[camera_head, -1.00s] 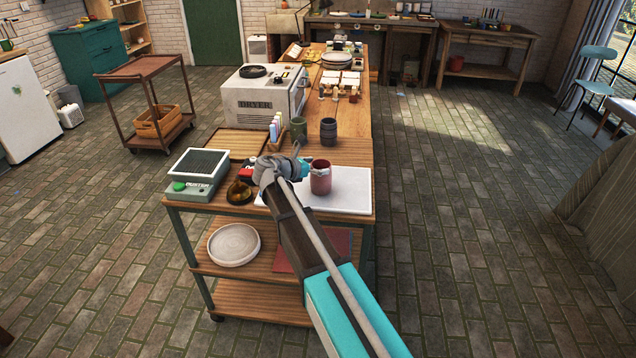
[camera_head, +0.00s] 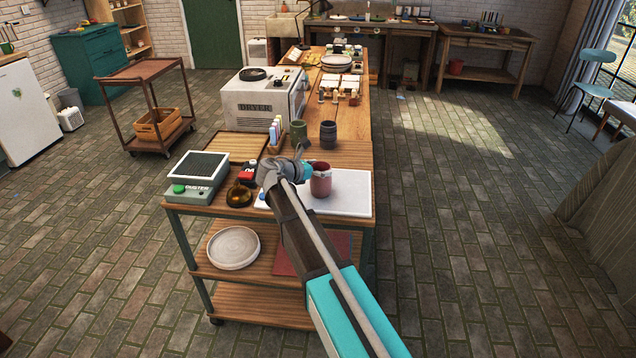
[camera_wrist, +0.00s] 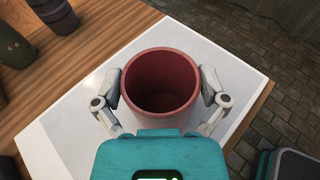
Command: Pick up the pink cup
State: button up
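The pink cup (camera_head: 321,183) stands upright on the white board (camera_head: 349,193) at the near end of the long wooden bench. In the wrist view the cup (camera_wrist: 160,84) is seen from above, its inside dark red and empty. My gripper (camera_wrist: 160,100) has one finger on each side of the cup, close to its wall. The right finger looks near or touching; I cannot tell whether either finger presses on it. In the head view my arm hides part of the board, and the fingers are mostly hidden behind the wrist.
A green cup (camera_head: 299,131) and a dark cup (camera_head: 328,134) stand farther back on the bench. A duster box (camera_head: 197,178), a brown glass pot (camera_head: 239,195) and a red item (camera_head: 249,172) are to the left. The board's right part is clear.

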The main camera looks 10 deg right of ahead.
jog(key=shift+c, duration=1)
jog(key=shift+r, duration=0.15)
jog(key=s+r+p, duration=1.2)
jog(key=s+p, duration=0.1)
jog(key=s, duration=0.1)
jog(key=shift+d+r, duration=0.35)
jog(key=shift+d, duration=0.1)
